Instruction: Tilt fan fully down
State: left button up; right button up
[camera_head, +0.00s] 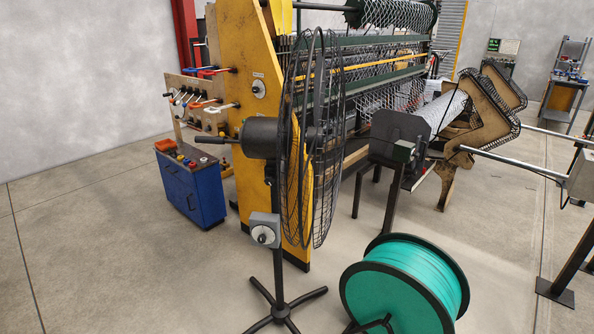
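The pedestal fan (272,139) stands in the middle of the view, seen nearly side-on. Its round wire cage (316,140) faces right and looks close to upright, with yellow showing through the wires. The dark motor housing sits behind the cage. A black handle (211,140) sticks out to the left from the housing, roughly level. A grey box with a round dial (263,232) is on the pole above the splayed black feet (284,309). Neither of my grippers shows in the view.
A large teal spool (410,283) lies on its stand just right of the fan's base. The yellow-framed chainlink machine (238,60) is close behind the fan. The floor at front left is clear.

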aim_at(270, 139)
jog(key=i+j, duration=0.25)
jog(key=i+j+z, duration=0.15)
jog(key=j, duration=0.3)
jog(key=i+j, duration=0.3)
jog(key=j+z, duration=0.05)
jog(key=j, duration=0.05)
